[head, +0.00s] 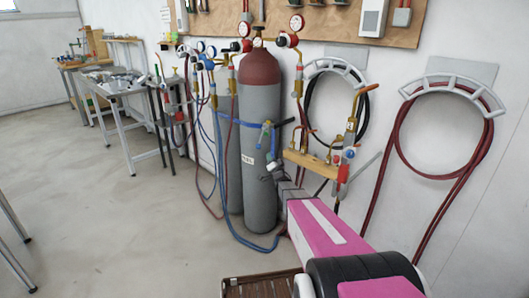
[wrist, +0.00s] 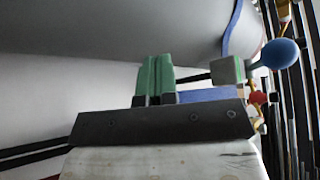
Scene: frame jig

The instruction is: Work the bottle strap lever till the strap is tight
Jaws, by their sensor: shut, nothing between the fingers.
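The front gas bottle (head: 262,100) is grey with a dark red shoulder and stands upright against the wall. A blue strap (head: 248,123) runs around it, with a lever fitting (head: 267,135) on its front right side. In the wrist view, part of the strap (wrist: 215,95) shows behind my gripper, and a grey-green block with a rod ending in a blue knob (wrist: 280,53) lies to the right. My gripper (wrist: 156,76) is shut and empty, its green fingers together, left of the block and apart from the knob. In the head view my gripper (head: 273,168) is just below the fitting. Strap tension cannot be told.
A second grey bottle (head: 226,140) stands behind on the left. A wooden manifold board (head: 312,163) with valves is close on the right. Blue hoses (head: 235,232) trail to the floor. Red hose loops (head: 400,135) hang at right. The floor at left is open.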

